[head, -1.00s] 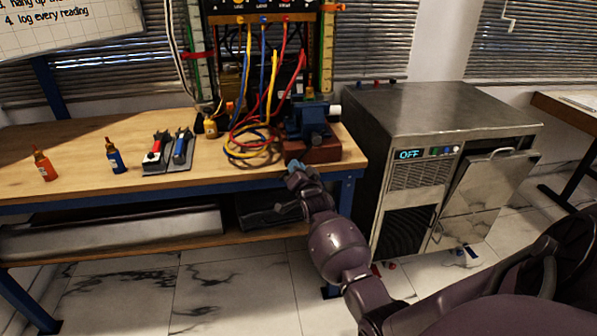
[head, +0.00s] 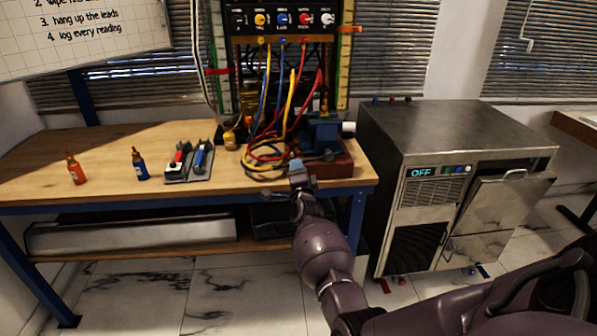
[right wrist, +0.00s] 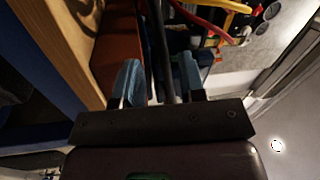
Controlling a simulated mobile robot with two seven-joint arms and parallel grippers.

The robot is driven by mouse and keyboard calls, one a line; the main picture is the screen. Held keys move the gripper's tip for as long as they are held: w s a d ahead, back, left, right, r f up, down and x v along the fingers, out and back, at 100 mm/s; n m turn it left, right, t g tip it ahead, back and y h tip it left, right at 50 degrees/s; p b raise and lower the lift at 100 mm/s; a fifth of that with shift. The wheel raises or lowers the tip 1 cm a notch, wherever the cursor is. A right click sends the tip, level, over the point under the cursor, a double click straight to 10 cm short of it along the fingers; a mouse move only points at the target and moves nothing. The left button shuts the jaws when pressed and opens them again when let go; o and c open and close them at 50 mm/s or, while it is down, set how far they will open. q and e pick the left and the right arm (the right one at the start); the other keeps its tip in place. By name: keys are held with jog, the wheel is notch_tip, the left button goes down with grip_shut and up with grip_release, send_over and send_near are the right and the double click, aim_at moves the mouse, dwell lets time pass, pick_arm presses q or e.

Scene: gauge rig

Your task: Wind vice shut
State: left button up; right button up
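The blue vice (head: 322,134) stands on a red-brown block (head: 330,168) at the right front corner of the wooden bench. My right gripper (head: 296,168) is at the bench's front edge, just left of and in front of the block. In the right wrist view its two blue-grey fingers (right wrist: 159,80) stand apart, with a dark bar (right wrist: 162,45) running between them; there is a visible gap on the bar's left. I cannot tell whether the bar touches a finger. The red-brown block (right wrist: 117,50) lies beyond the left finger. My left gripper is not in view.
Coiled red, yellow and blue leads (head: 265,153) lie left of the vice and hang from the panel (head: 283,20). Small bottles (head: 141,163) and a tool holder (head: 188,163) stand further left. A steel cabinet (head: 455,130) stands close to the bench's right end.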

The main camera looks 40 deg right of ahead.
pick_arm(q)
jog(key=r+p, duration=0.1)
jog(key=p, duration=0.1)
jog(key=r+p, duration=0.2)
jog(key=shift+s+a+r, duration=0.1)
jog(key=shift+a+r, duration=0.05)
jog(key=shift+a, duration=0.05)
pick_arm(e)
jog(key=v, duration=1.1)
jog(key=shift+r, duration=0.2)
jog(key=shift+c, duration=0.5)
